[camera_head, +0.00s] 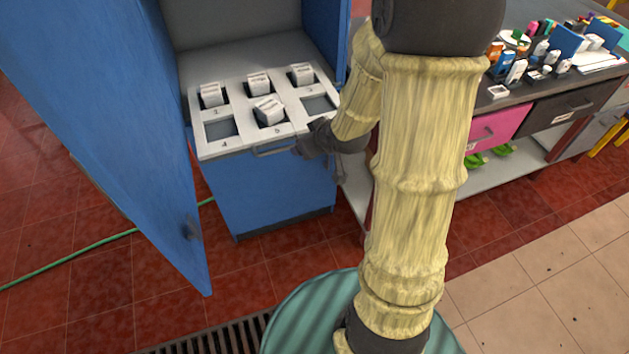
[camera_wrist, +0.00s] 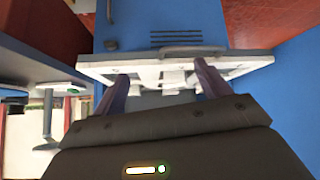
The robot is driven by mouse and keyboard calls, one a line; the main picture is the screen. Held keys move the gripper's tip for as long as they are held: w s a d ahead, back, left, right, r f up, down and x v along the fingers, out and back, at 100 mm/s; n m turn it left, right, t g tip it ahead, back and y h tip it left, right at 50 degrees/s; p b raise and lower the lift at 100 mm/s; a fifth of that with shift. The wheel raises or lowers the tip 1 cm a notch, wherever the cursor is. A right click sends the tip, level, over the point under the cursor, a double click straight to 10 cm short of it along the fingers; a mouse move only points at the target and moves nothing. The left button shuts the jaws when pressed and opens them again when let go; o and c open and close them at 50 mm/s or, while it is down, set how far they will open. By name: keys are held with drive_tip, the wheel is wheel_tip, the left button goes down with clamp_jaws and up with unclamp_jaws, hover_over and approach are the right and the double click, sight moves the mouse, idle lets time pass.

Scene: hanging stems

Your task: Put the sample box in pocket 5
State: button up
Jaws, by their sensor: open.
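The pale pocket tray (camera_head: 197,141) sits at the front of the open blue cabinet. A white sample box (camera_head: 269,111) sits at the front-middle pocket, marked 5. It looks turned and tilted compared with the other boxes, and I cannot tell how deep it sits. My gripper (camera_head: 303,147) is at the tray's front edge, right of the tray handle (camera_head: 273,151), and partly hidden by my arm. In the wrist view my gripper (camera_wrist: 162,83) has its two fingers spread, with nothing clearly held between them. The tray edge (camera_wrist: 100,63) and handle (camera_wrist: 180,52) lie just beyond the fingers.
Other white boxes (camera_head: 211,94), (camera_head: 259,83), (camera_head: 302,75) stand in the back row. Pocket 4 (camera_head: 221,128) and the front-right pocket (camera_head: 319,104) look empty. The blue cabinet door (camera_head: 100,120) stands open at left. A cluttered bench (camera_head: 520,92) is at right.

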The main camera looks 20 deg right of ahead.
drive_tip(key=s+a+r+m+g, duration=0.1)
drive_tip(key=s+a+g, duration=0.1)
drive_tip(key=s, duration=0.5)
drive_tip(key=s+a+m+g, duration=0.1)
drive_tip(key=s+a+g, duration=0.1)
drive_tip(key=s+g, duration=0.2)
drive_tip(key=s, duration=0.3)
drive_tip(key=shift+s+a+r+m+h, duration=0.2)
drive_tip(key=shift+a+r+m+h, duration=0.15)
drive_tip(key=shift+a+m+h, duration=0.05)
